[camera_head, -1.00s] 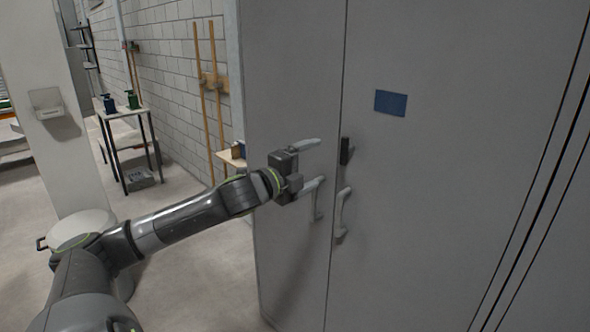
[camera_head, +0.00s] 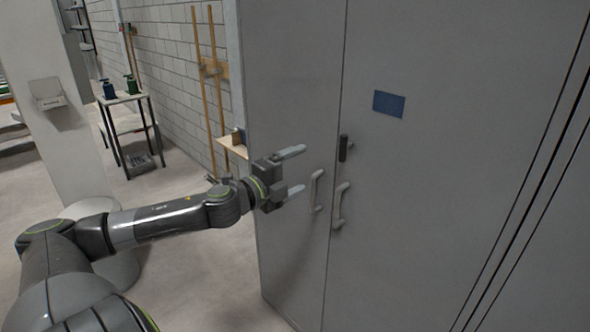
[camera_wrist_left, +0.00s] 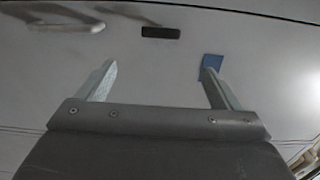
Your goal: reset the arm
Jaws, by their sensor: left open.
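My left gripper (camera_head: 293,171) is open and empty in the head view, in front of the grey cabinet's left door. Its two pale fingers point right and stand left of the left door handle (camera_head: 316,190), apart from it. In the left wrist view both fingers (camera_wrist_left: 158,85) are spread with nothing between them. My right gripper is in neither view.
The tall grey cabinet (camera_head: 440,200) fills the right side, its doors closed. It has a right handle (camera_head: 340,205), a black latch (camera_head: 344,148) and a blue label (camera_head: 389,104). A small table (camera_head: 125,97) with pump bottles stands at the back left. Floor is free left of the cabinet.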

